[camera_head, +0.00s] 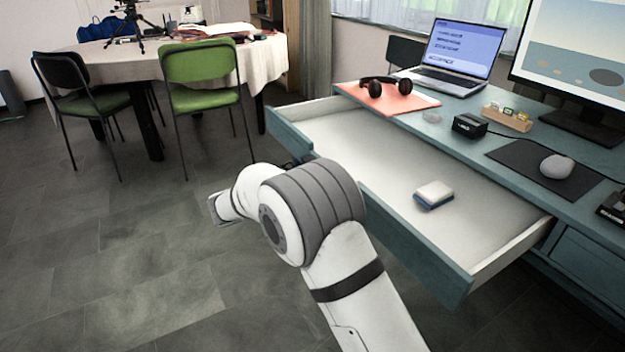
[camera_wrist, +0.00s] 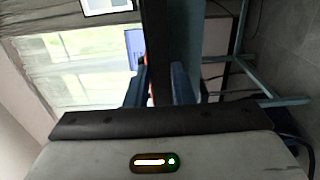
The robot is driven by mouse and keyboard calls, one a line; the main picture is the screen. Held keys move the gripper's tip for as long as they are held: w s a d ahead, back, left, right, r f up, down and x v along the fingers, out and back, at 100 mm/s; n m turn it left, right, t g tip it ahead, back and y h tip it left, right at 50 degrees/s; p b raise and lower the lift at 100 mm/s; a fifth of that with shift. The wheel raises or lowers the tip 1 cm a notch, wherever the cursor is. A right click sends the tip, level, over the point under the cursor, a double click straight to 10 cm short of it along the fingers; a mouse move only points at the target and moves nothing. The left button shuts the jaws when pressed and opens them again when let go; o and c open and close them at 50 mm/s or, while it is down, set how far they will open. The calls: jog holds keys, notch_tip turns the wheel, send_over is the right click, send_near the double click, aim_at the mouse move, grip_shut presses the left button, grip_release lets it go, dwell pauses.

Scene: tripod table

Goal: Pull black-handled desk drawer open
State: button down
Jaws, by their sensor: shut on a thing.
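The desk drawer (camera_head: 375,160) is pulled well out from the teal desk, with its white inside in view. Its teal front panel (camera_head: 420,240) faces the floor side. My arm crosses in front of the panel in the head view and hides the black handle. In the wrist view, my gripper (camera_wrist: 160,88) has its two blue-grey fingers closed at the drawer front (camera_wrist: 156,35), which runs upright in that picture. The handle itself is hard to make out between the fingers.
A small white and blue box (camera_head: 434,194) lies in the drawer. The desk top holds a laptop (camera_head: 455,55), headphones (camera_head: 386,86), a mouse (camera_head: 557,166) and a monitor (camera_head: 580,60). A green chair (camera_head: 200,75) and round table stand behind left. The floor (camera_head: 130,260) at left is clear.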

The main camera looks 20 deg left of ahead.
jog(key=shift+w+f, duration=0.1)
jog(key=shift+f, duration=0.05)
jog(key=c, duration=1.5)
grip_release()
jog(key=shift+w+f, duration=0.1)
jog(key=shift+o, duration=0.9)
jog(key=p+v, duration=0.2)
jog(key=v, duration=0.5)
jog(key=shift+s+a, duration=0.3)
